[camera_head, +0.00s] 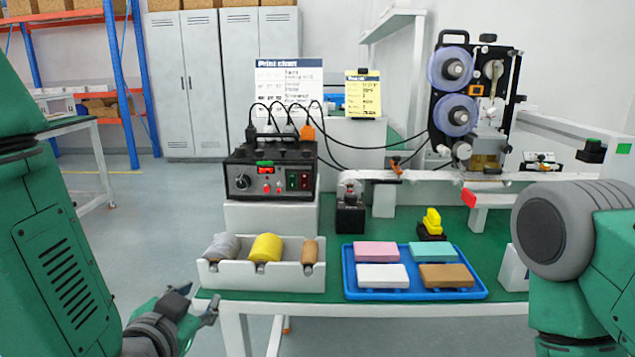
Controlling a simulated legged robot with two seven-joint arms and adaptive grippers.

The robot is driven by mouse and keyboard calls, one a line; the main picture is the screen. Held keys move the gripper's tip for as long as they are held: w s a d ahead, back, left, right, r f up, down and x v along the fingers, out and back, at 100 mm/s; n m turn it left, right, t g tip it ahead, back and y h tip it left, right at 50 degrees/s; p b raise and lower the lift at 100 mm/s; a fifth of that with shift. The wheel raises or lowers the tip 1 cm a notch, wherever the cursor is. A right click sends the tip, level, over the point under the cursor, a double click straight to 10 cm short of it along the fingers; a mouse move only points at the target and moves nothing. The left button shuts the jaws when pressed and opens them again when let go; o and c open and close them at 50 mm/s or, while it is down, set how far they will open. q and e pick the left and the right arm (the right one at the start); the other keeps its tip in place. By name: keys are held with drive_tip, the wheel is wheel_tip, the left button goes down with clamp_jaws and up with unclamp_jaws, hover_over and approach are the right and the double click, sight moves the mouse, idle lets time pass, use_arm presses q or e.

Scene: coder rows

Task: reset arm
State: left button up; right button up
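My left arm (60,250) comes in from the left edge. My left gripper (199,297) is low in the view, just left of the table's front left corner. Its dark fingers are spread apart with nothing between them. It is apart from the white bin on the table. My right arm (590,250) fills the right edge, with a grey rounded joint facing the table. The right gripper is outside the view.
The green-topped table (335,220) holds a white bin (262,280) with rolls, a blue tray (415,295) with several coloured blocks, a black control box (270,170) and a coder machine (468,95). Open floor (150,220) lies to the left.

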use_arm(q)
drive_tip(key=s+a+f+n+g+p, duration=0.25)
drive_tip(key=s+f+g, duration=0.45)
drive_tip(key=f, duration=0.7)
drive_tip(key=s+a+f+g+p, duration=0.1)
drive_tip(key=s+a+f+g, duration=0.1)
drive_tip(key=s, duration=0.5)
drive_tip(key=s+a+f+n+g+p, duration=0.1)
drive_tip(key=s+a+f+g, duration=0.1)
drive_tip(key=s+f, duration=0.2)
drive_tip(key=s+a+f+n+g+p, duration=0.1)
drive_tip(key=s+f, duration=0.3)
drive_tip(key=s, duration=0.6)
drive_tip(key=shift+a+g+y+p, duration=0.4)
drive_tip(key=shift+a+g, duration=0.5)
drive_tip(key=shift+w, duration=0.1)
